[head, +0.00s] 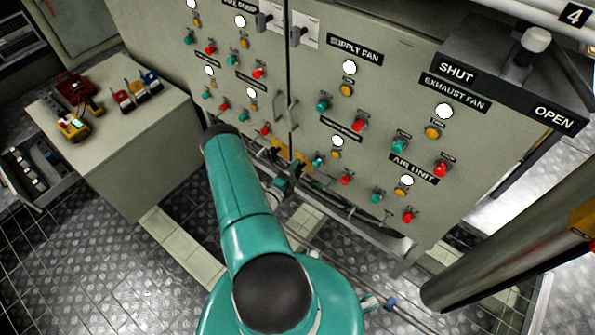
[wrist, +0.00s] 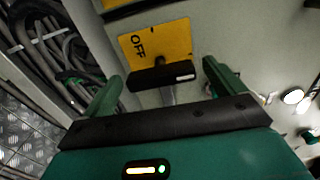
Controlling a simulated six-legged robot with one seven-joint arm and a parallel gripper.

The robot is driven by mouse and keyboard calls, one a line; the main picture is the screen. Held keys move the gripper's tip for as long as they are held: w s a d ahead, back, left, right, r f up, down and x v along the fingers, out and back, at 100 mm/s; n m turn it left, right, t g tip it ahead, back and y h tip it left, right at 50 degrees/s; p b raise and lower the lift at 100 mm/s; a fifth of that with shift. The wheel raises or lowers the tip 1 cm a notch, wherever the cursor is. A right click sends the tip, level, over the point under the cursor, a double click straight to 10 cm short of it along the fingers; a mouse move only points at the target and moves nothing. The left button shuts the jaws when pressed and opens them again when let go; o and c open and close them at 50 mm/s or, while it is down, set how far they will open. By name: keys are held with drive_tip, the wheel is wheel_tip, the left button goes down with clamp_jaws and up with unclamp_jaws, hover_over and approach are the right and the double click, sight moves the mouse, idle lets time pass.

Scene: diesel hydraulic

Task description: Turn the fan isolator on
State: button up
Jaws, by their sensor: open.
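A black bar handle (wrist: 150,77) on a grey stem stands in front of a yellow plate (wrist: 140,45) marked OFF in the wrist view. No name for this switch is readable there, so I cannot confirm it is the fan isolator. My gripper (wrist: 165,82) is open, with one green finger on each side of the handle. A gap shows at each end, and the handle looks unheld. In the head view my gripper (head: 286,184) is small and low at the cabinet front, near yellow patches (head: 279,149), partly hidden by my arm.
The grey cabinet (head: 390,75) carries several red and green buttons, lamps and a SUPPLY FAN label (head: 355,48). Dark cables (wrist: 70,60) hang left of the plate. A bench (head: 130,125) with tools stands left. A thick pipe (head: 510,240) slants at right.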

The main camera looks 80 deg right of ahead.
drive_tip(key=v, duration=1.2)
drive_tip(key=shift+w, duration=0.1)
drive_tip(key=v, duration=0.8)
idle(0.4)
